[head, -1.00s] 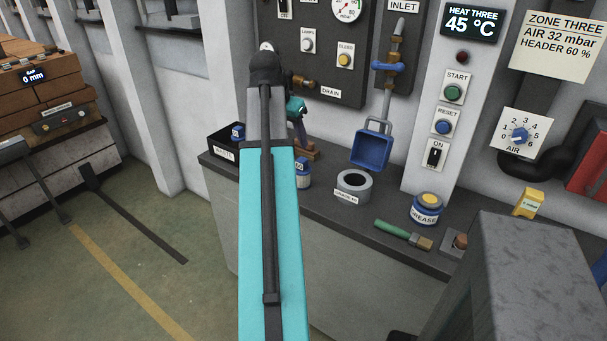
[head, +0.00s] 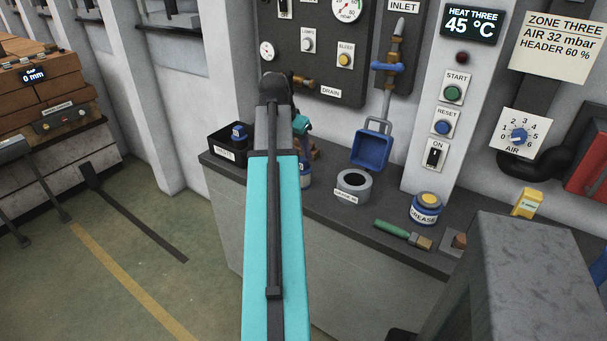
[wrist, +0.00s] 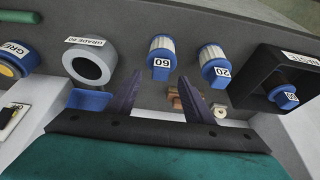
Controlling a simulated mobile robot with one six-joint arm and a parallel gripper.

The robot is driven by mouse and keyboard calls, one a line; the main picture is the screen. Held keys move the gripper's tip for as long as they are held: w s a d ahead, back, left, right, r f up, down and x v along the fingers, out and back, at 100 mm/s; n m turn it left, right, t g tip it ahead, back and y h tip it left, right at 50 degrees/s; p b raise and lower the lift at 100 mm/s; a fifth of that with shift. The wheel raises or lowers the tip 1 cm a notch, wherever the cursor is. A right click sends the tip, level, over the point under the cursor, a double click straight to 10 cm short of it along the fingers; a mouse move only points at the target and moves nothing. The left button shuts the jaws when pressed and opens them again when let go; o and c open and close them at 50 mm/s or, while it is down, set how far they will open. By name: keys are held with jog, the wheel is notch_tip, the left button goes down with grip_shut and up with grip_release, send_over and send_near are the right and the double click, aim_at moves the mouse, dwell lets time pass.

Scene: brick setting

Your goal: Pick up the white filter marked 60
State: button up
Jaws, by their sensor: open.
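The white filter marked 60 (wrist: 161,55) has blue ends and stands on the dark bench in the wrist view, its label upside down. In the head view a filter (head: 306,177) shows only partly beside my arm, its marking hidden. My gripper (wrist: 160,77) is open and empty. Its two dark fingers point toward the filter marked 60, which appears beyond and between the tips, apparently not touched. A similar filter marked 20 (wrist: 213,62) stands just right of it.
A dark waste box (head: 228,153) holding another blue-ended filter (head: 239,131) is at the bench's left end. A grey ring with a grade label (head: 354,186), a blue scoop (head: 371,150), a grease tin (head: 426,208) and a green-handled brush (head: 396,230) lie to the right.

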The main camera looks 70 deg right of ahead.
aim_at(302, 160)
jog(key=shift+p+x, duration=0.65)
jog(key=shift+x, duration=1.95)
grip_shut()
